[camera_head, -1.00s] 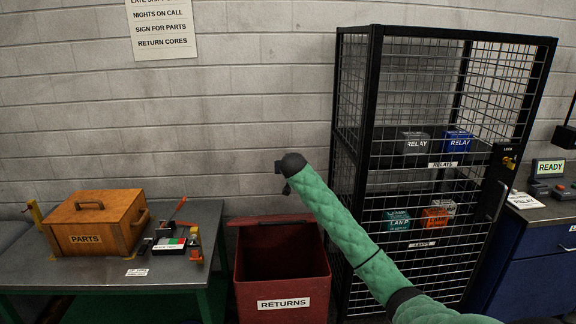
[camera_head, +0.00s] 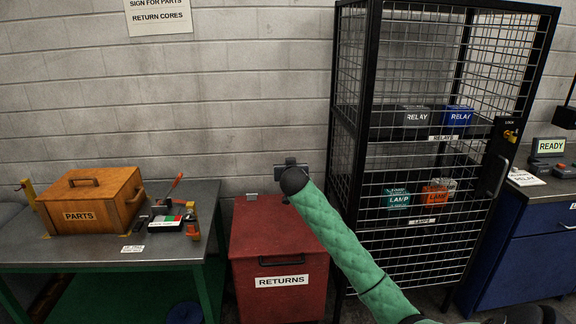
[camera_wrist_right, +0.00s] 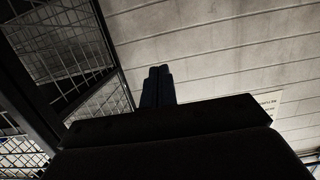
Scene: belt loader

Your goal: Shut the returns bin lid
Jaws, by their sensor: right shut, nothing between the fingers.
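The red returns bin (camera_head: 300,300) stands on the floor, with a white RETURNS label on its front. Its red lid (camera_head: 255,228) lies down over the top, and the opening is covered. A black handle (camera_head: 282,262) shows at the lid's front edge. My right gripper (camera_head: 290,164) is above the back of the bin, apart from the lid as far as I can see. In the right wrist view its fingers (camera_wrist_right: 157,86) are together with nothing between them. The green right arm hides the lid's right side. My left gripper is not in view.
A black wire cage (camera_head: 365,130) with relay and lamp boxes stands close to the bin's right. On the left, a grey table (camera_head: 75,250) bears a wooden PARTS box (camera_head: 90,212). A blue cabinet (camera_head: 530,255) is at far right.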

